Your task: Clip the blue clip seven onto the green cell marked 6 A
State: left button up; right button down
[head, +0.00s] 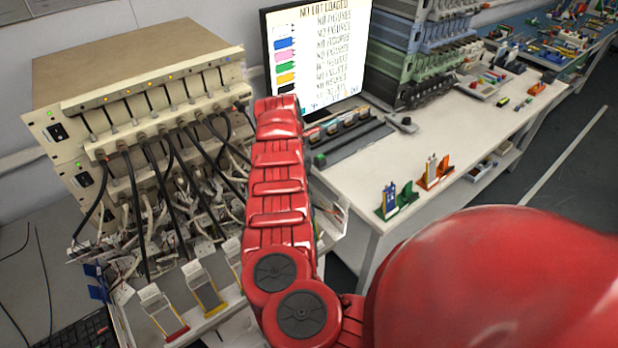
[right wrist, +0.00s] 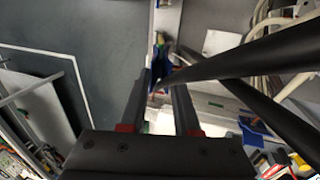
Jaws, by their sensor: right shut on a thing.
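My right arm crosses the middle of the head view, and its gripper is hidden there. In the right wrist view my right gripper (right wrist: 161,85) points away from the camera, with its dark fingers close together. A small blue piece (right wrist: 158,52), which looks like a blue clip, is between the fingertips. Its number cannot be read. Pale pouches with red (head: 160,306) and yellow (head: 207,290) ends hang at the front. I cannot make out a green cell marked 6 A. My left gripper is not in view.
The beige cycler (head: 140,85) has many black cables (head: 165,195) hanging in front. A monitor (head: 318,55) stands behind my arm. The white bench (head: 450,125) holds a green stand (head: 398,203) and an orange stand (head: 437,175). Black cables (right wrist: 250,60) also cross close to the right gripper.

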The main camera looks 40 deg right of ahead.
jog(key=shift+f, duration=0.2)
jog(key=shift+s, duration=0.1)
jog(key=shift+c, duration=1.2)
grip_release()
jog(key=shift+r, duration=0.1)
jog(key=shift+v, duration=1.25)
notch_tip(320, 180, up, 8)
jog(key=p, duration=0.5)
jog(key=shift+w+p, duration=0.35)
jog(key=shift+p, duration=0.05)
